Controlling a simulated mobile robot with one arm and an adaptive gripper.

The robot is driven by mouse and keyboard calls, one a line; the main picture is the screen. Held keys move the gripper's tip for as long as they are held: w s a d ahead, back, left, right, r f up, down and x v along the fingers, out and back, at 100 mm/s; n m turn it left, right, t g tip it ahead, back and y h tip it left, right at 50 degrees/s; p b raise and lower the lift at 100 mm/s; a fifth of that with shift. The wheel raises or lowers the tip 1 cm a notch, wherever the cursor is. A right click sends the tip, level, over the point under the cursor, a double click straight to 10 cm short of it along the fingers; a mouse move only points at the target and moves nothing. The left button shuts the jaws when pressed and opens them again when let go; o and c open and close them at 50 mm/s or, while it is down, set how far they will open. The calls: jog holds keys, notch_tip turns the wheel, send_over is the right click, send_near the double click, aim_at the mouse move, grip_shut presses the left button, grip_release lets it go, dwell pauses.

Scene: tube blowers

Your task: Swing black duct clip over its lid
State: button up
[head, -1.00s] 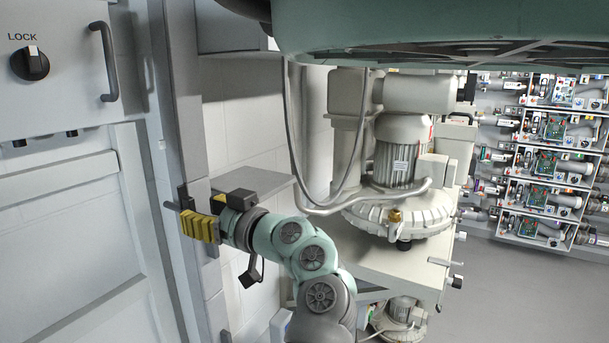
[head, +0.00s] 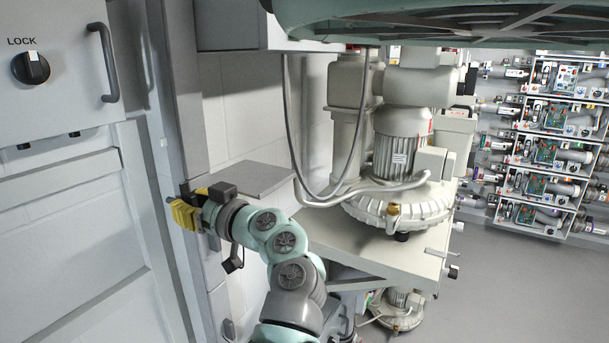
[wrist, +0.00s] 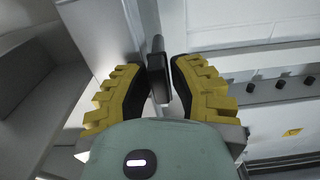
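The black duct clip (head: 185,189) is on the edge of the grey upright duct at the left of the head view, partly hidden behind my gripper. In the wrist view a dark, narrow clip part (wrist: 157,72) stands between my two fingers. My gripper (head: 184,213) has yellow fingers with black pads and points left at the duct edge. In the wrist view my gripper (wrist: 157,63) has its fingertips on either side of the clip part, very near it. I cannot tell whether both pads touch it. The lid is not clearly distinguishable.
A grey cabinet door with a LOCK knob (head: 31,68) and a handle (head: 103,62) is at the left. A small grey shelf (head: 245,178) juts out just behind my wrist. A blower (head: 398,205) stands on a bench to the right. Open floor lies farther right.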

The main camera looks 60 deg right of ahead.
grip_shut()
jog(key=shift+s+m, duration=0.1)
jog(key=shift+m, duration=0.2)
jog(key=m, duration=0.1)
jog(key=m+b, duration=0.1)
jog(key=m, duration=0.1)
jog(key=shift+d+m+b, duration=0.25)
jog(key=shift+m+b, duration=0.05)
jog(key=m, duration=0.4)
jog(key=shift+d+f+m, duration=0.1)
jog(key=shift+d+m, duration=0.05)
jog(key=shift+m, duration=0.15)
jog(key=m+p, duration=0.1)
jog(key=m, duration=0.1)
jog(key=m+p, duration=0.1)
jog(key=m, duration=0.2)
jog(key=shift+d+f, duration=0.1)
jog(key=shift+f, duration=0.1)
jog(key=shift+f+m+p, duration=0.15)
jog(key=shift+m+p, duration=0.35)
jog(key=shift+m, duration=0.5)
jog(key=shift+f+m+p, duration=0.1)
jog(key=shift+m+p, duration=0.35)
jog(key=shift+m, duration=0.55)
jog(key=shift+f, duration=0.1)
jog(key=shift+o, duration=2.3)
grip_release()
